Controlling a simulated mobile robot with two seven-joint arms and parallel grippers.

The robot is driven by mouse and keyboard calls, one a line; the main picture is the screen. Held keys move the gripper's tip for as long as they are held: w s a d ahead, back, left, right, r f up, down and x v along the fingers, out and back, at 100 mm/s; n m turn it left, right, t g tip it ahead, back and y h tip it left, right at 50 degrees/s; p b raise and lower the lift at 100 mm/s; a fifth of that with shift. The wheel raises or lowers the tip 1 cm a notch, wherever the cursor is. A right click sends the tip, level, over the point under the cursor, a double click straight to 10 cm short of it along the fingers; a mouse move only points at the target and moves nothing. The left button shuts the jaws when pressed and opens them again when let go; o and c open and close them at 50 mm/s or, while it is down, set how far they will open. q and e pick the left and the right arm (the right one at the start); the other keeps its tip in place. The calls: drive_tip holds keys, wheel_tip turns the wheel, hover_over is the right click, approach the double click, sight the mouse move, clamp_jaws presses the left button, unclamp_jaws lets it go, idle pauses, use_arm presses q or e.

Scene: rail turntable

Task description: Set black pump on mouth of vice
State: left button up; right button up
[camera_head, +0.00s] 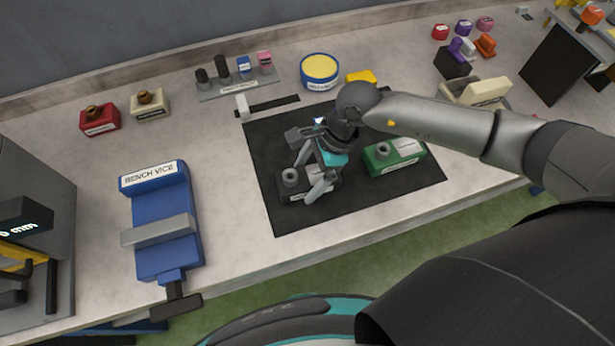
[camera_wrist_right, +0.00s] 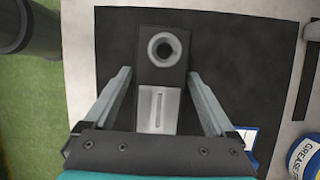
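The black pump (camera_head: 296,190) sits on the dark mat, with a round port on top. In the right wrist view the black pump (camera_wrist_right: 158,75) shows its port and a grey plate. My right gripper (camera_head: 307,178) is open above it, fingers pointing down toward it. In the right wrist view the right gripper's fingers (camera_wrist_right: 158,76) lie on either side of the pump, with a gap at the left finger; contact is not clear. The blue bench vice (camera_head: 150,195) lies to the left with a grey bar (camera_head: 158,230) across it. My left gripper is out of view.
A green pump-like block (camera_head: 380,162) stands just right on the dark mat (camera_head: 270,150). Red (camera_head: 100,125) and cream (camera_head: 149,106) blocks stand behind the vice. A yellow-topped blue tin (camera_head: 320,72) is at the back. Bench is clear between mat and vice.

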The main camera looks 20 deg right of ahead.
clamp_jaws()
idle(0.5)
drive_tip(key=shift+w+r, duration=0.1)
